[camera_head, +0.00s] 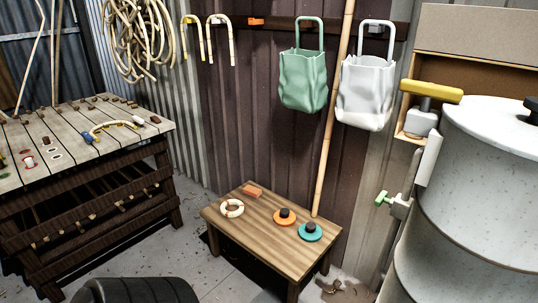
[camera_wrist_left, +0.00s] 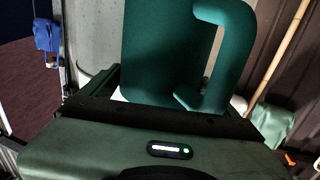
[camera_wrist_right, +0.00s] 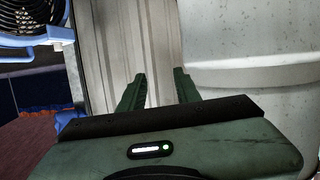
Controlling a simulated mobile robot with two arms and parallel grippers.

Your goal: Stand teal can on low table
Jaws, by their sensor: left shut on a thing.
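The teal can (camera_wrist_left: 162,45) fills the upper middle of the left wrist view, with its looped handle (camera_wrist_left: 238,50) on the right side. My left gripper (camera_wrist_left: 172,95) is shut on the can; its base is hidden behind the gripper. The low wooden table (camera_head: 240,228) stands in the lower middle of the head view, against the wall. Neither gripper nor the can shows in the head view. My right gripper (camera_wrist_right: 160,88) is open and empty, its fingers apart.
The table holds a pale ring (camera_head: 232,208), a reddish block (camera_head: 253,191), an orange disc (camera_head: 284,217) and a teal disc (camera_head: 310,232). Its front left top is bare. A bamboo pole (camera_head: 333,115) leans behind it. A large metal drum (camera_head: 470,190) stands right, a workbench (camera_head: 80,140) left.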

